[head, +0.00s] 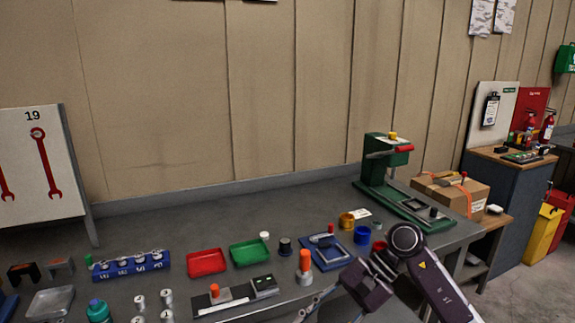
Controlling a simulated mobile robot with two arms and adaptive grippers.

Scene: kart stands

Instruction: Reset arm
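My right arm comes in from the bottom right, over the front edge of the grey bench (300,202). Its dark wrist is bent to the left, and my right gripper (312,306) points down and left at the bottom of the view. Only thin metal finger parts show and the lower part is cut off by the frame, so I cannot tell whether it is open or shut. No object is visible in it. It is in front of an orange-topped cylinder (305,262). My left gripper and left arm are not in view.
Red tray (206,262), green tray (249,252), blue rack (130,265) and several silver cylinders stand left. Nearer my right arm are a blue fixture (325,251), blue cup (362,235) and green press (377,160). The bench's back strip is clear.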

